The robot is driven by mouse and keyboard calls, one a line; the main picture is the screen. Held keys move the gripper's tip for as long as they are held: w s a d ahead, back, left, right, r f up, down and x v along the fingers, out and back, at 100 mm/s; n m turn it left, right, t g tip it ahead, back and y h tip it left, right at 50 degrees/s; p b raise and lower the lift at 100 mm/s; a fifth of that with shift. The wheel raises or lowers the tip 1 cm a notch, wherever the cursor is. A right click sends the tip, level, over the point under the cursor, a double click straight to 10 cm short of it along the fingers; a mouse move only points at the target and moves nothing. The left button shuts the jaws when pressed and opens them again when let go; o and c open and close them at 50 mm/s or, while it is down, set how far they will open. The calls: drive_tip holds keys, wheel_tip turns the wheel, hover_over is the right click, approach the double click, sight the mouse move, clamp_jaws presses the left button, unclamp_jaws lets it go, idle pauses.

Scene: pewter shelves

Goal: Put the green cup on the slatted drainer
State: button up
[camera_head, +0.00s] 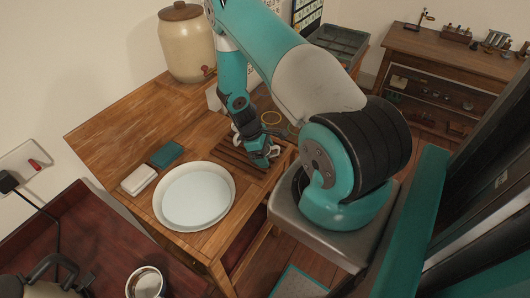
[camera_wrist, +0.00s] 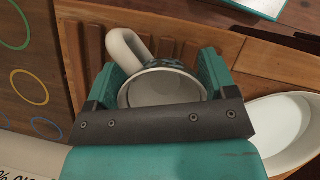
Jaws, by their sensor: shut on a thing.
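The cup (camera_wrist: 163,88) is between the two teal fingers of my gripper (camera_wrist: 165,72) in the wrist view. I look down into its pale grey inside; a cream handle (camera_wrist: 125,47) sticks out towards the upper left. Only a dark greenish strip of its outer wall shows. The brown slatted drainer (camera_wrist: 82,62) lies below and around the cup in the wrist view. In the head view my gripper (camera_head: 262,157) is low over the right part of the drainer (camera_head: 231,159). I cannot tell whether the cup touches the slats.
A round white basin (camera_head: 227,205) stands in front of the drainer. A teal block (camera_head: 166,154) and a white block (camera_head: 138,179) lie left of it. A stoneware crock (camera_head: 187,45) stands at the back. The table's left part (camera_head: 125,125) is clear.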

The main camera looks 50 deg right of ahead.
drive_tip(key=o, duration=0.9)
drive_tip(key=shift+o, duration=0.2)
drive_tip(key=b+v, duration=0.4)
drive_tip(key=v, duration=1.3)
drive_tip(key=shift+r, duration=0.2)
drive_tip(key=shift+a, duration=0.1)
